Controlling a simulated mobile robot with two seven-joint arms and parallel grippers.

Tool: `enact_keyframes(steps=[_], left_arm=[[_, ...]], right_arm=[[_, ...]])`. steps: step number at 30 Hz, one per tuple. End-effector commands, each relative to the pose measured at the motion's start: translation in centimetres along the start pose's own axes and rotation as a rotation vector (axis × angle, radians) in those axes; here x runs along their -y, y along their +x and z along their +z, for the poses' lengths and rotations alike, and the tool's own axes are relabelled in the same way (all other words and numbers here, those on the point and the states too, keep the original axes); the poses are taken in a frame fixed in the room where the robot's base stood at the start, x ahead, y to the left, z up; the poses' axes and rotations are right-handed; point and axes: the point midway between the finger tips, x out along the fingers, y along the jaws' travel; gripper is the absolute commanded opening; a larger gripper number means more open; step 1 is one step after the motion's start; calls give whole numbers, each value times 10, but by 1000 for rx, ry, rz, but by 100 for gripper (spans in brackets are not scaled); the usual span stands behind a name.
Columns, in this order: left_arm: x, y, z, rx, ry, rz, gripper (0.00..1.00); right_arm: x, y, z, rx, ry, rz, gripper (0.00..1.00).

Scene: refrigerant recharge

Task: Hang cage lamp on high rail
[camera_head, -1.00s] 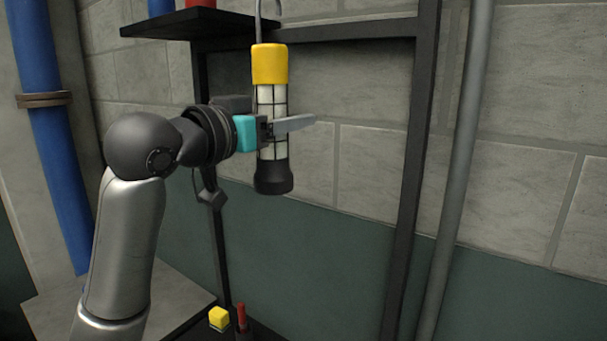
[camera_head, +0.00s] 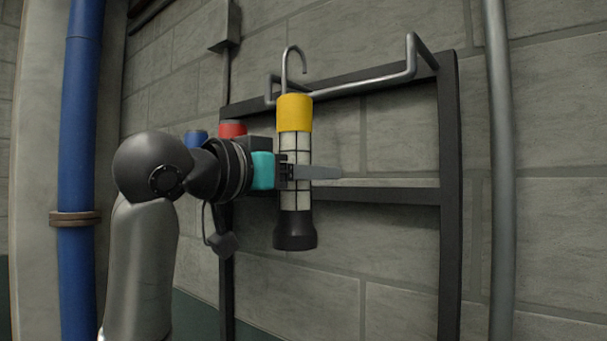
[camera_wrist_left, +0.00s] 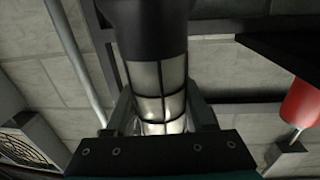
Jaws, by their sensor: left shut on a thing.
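The cage lamp (camera_head: 296,150) has a yellow top, a white caged tube, a black lower end and a grey hook (camera_head: 294,66) above. It hangs upright in my left gripper (camera_head: 300,173), which is shut on its caged middle. The lamp also shows in the left wrist view (camera_wrist_left: 158,80), between the two fingers. The high rail (camera_head: 350,88) is a grey bar with bent ends at the top of a black frame. In the head view the lamp's hook overlaps the rail's left part; I cannot tell whether they touch. My right gripper is out of view.
The black frame (camera_head: 449,200) has a shelf (camera_head: 385,192) behind the lamp. A red can (camera_head: 231,130) and a blue can (camera_head: 195,138) show behind my left arm. A blue pipe (camera_head: 76,150) stands left and a grey pipe (camera_head: 497,170) right.

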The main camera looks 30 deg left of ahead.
Motion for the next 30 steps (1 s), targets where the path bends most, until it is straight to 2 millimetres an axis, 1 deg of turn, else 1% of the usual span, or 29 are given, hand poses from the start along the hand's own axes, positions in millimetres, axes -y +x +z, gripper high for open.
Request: enact_keyframes(steps=[22,23,24,30], left_arm=[[-10,60,-2,-3,-1,2,0],[-10,62,-1,-3,1,1,0],[-10,60,6,-4,2,-1,0],[-10,60,23,-3,1,0,0]], right_arm=[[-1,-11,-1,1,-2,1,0],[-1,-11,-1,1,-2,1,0],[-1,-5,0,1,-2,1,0],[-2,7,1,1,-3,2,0]])
